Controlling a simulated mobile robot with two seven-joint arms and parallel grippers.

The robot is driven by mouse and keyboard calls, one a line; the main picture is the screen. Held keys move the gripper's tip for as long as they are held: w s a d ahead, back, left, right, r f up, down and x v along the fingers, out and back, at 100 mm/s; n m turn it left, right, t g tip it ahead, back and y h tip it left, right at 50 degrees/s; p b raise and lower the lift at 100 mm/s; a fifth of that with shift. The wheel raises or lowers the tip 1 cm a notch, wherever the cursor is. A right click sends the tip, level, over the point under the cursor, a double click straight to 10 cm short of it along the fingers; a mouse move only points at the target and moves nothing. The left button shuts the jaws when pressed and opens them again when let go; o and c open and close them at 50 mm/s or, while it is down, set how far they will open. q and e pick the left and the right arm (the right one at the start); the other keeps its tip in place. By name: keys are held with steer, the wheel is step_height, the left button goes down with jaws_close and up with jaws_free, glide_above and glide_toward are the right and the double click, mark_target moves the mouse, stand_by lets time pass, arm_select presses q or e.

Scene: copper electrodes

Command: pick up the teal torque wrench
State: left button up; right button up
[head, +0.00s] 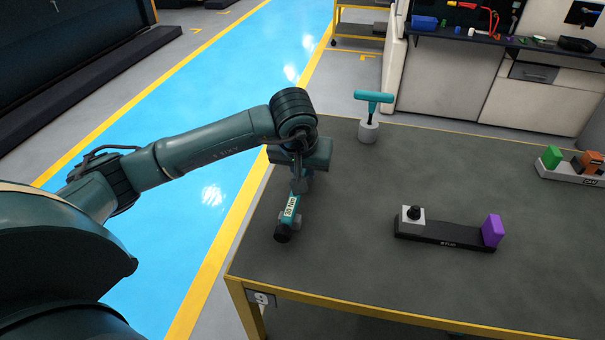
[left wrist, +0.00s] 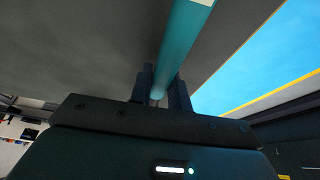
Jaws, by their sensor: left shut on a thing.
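The teal torque wrench (head: 291,206) is at the left end of the table, with a pale label on its shaft and a black knob at its near end. My left gripper (head: 299,183) is over its far part, pointing down, and hides that part. In the left wrist view the teal shaft (left wrist: 184,45) runs between the two dark fingers of my left gripper (left wrist: 163,88), which is shut on it. I cannot tell whether the wrench is clear of the table. My right gripper is in neither view.
A teal T-handled tool (head: 373,97) stands in a grey holder (head: 368,132) at the table's back. A dark tray (head: 440,235) carries a grey block and a purple block (head: 492,230). A pale tray (head: 571,175) with coloured blocks is at right. The table's (head: 340,270) front middle is clear.

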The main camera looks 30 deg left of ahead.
arm_select(q)
jaws_close()
steer(key=shift+r, duration=0.1)
step_height(320, 180, up, 10)
stand_by(0.6)
stand_by(0.4)
